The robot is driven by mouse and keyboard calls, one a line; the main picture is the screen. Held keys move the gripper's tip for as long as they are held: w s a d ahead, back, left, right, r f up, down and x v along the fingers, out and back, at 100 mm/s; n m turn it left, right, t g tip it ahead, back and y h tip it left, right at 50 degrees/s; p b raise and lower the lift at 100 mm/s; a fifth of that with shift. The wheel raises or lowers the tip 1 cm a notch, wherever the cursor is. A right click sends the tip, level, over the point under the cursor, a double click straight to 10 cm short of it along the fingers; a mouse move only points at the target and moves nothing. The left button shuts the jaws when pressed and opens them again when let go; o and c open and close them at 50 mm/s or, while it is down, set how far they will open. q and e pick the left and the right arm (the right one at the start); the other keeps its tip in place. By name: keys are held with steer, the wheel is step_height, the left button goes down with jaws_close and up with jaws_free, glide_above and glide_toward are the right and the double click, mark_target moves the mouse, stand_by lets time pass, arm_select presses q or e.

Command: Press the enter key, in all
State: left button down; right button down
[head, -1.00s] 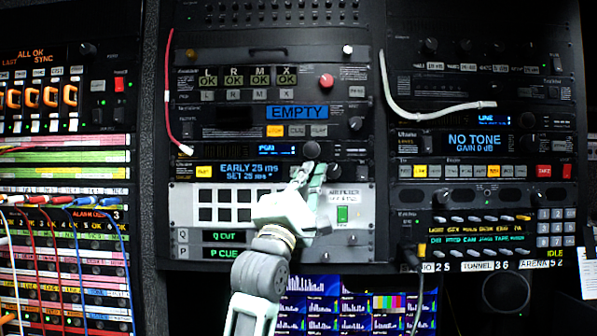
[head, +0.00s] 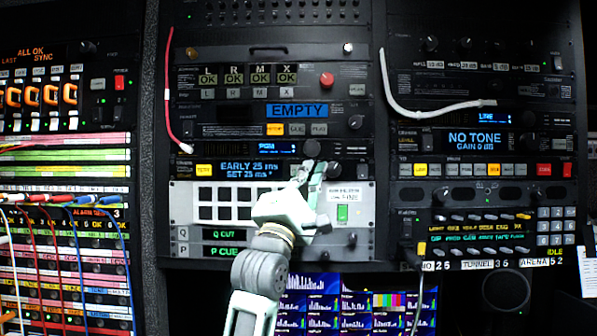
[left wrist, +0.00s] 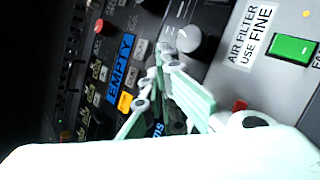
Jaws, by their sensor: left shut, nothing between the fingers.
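The delay unit's blue display (head: 250,170) reads "EARLY 25 ms" and "SET 25 ms". A yellow-lit key (head: 204,170) is at its left. No key that I can read as enter shows; the panel right of the display is partly hidden by my left gripper (head: 320,169). That gripper is shut and empty, its pale green fingers just below a round knob (head: 312,148). In the left wrist view the fingertips (left wrist: 163,70) are close to the silver knob (left wrist: 188,39); I cannot tell whether they touch anything. My right gripper is not in view.
A unit reading "EMPTY" (head: 297,112) is above. A white cable (head: 440,112) hangs on the right rack. A number keypad (head: 556,227) is at the lower right.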

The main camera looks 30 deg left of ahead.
arm_select(q)
steer(key=shift+w+a, duration=0.1)
stand_by(0.3)
steer(key=shift+w+a, duration=0.15)
steer(key=shift+w, duration=0.1)
steer(key=shift+w+a+p, duration=0.15)
steer(key=shift+w+p, duration=0.15)
stand_by(0.6)
steer(key=shift+s, duration=0.15)
stand_by(0.3)
steer(key=shift+s+d, duration=0.4)
steer(key=shift+s, duration=0.1)
steer(key=s, duration=0.1)
steer(key=s+d, duration=0.1)
steer(key=s, duration=0.1)
steer(key=s+d, duration=0.1)
steer(key=shift+s+d+b, duration=0.15)
steer(key=shift+d+b, duration=0.1)
steer(key=shift+b, duration=0.15)
